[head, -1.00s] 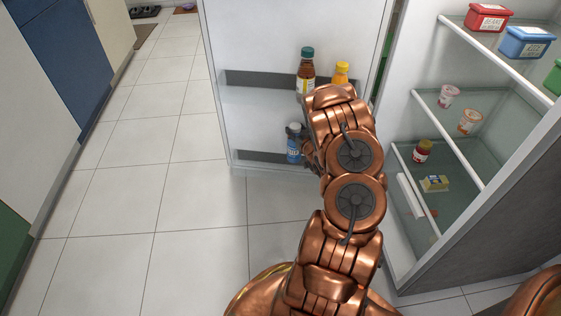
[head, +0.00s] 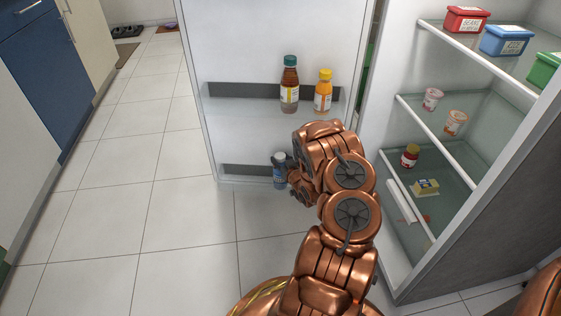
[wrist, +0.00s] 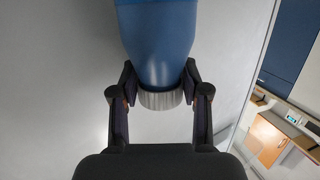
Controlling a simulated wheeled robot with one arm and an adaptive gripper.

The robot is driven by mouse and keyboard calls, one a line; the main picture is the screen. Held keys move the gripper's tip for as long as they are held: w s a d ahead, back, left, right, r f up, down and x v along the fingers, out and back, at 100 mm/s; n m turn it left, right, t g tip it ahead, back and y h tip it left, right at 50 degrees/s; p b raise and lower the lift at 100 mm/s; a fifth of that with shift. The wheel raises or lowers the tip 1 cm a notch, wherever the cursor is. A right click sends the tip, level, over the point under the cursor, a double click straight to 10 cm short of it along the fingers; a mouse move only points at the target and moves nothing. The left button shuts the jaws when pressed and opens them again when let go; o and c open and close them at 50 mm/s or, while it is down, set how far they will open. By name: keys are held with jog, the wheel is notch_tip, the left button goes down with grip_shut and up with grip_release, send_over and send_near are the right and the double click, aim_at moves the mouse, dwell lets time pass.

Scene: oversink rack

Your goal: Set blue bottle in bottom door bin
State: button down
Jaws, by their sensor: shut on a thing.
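My gripper (wrist: 160,92) is shut on the bottle near this end. In the head view my arm hides most of the gripper and the right part of the bottom bin.
The upper door bin (head: 235,90) holds a brown bottle (head: 289,88) and an orange bottle (head: 323,95). Fridge shelves at right hold a red tub (head: 466,19), a blue tub (head: 505,41), cups and a small jar (head: 410,156). The tiled floor (head: 130,200) at left is clear.

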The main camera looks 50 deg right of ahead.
jog(key=c, duration=0.6)
grip_release()
jog(key=shift+o, duration=0.2)
